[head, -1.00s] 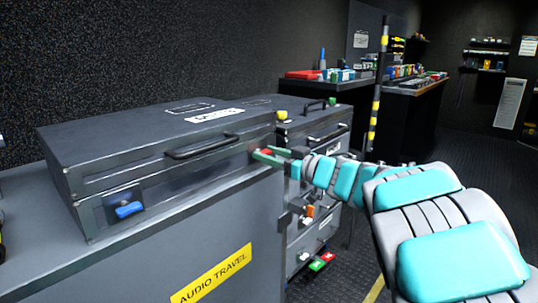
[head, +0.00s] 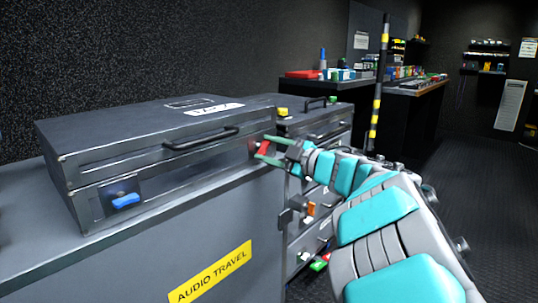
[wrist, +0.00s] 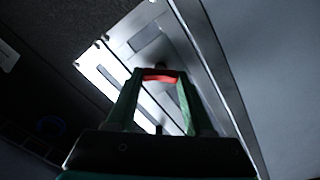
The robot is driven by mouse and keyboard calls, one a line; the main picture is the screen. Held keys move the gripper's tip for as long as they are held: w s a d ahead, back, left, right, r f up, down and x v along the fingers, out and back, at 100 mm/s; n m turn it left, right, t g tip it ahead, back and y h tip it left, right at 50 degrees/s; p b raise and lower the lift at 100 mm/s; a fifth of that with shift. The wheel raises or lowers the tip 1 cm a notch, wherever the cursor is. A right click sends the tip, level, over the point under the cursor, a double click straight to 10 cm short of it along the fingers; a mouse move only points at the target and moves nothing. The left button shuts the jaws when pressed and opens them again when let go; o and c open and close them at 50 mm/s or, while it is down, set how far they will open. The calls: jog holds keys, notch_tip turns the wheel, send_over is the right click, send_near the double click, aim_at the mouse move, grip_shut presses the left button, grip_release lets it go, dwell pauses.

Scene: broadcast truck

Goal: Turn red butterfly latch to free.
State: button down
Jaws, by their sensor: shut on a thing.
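The red butterfly latch (head: 264,148) is on the front right of the grey flight case (head: 110,155). My gripper (head: 268,149) reaches it from the right, with its green fingers on either side of the red wing. In the wrist view the red latch (wrist: 160,75) lies between the two green fingertips (wrist: 160,78), in front of a bright metal plate (wrist: 125,60). The gripper is shut on the latch. The fingers and wrist hide part of the latch and its plate. A blue latch (head: 126,200) sits on the front left of the same case.
The case rests on a grey cabinet with a yellow AUDIO TRAVEL label (head: 210,272). A drawer unit (head: 310,180) with an orange part (head: 311,208) stands close behind my wrist. A striped pole (head: 378,90) stands farther back. The floor at right is open.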

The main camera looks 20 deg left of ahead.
jog(key=n+b, duration=0.2)
jog(key=n, duration=0.1)
jog(key=n+b, duration=0.1)
jog(key=n, duration=0.1)
jog(key=shift+f, duration=0.25)
jog(key=shift+r+n+b, duration=0.1)
jog(key=shift+n+b, duration=0.3)
jog(key=shift+n, duration=0.3)
jog(key=shift+c, duration=1.4)
grip_release()
jog(key=shift+s+d, duration=0.1)
jog(key=v, duration=0.7)
jog(key=shift+d, duration=0.3)
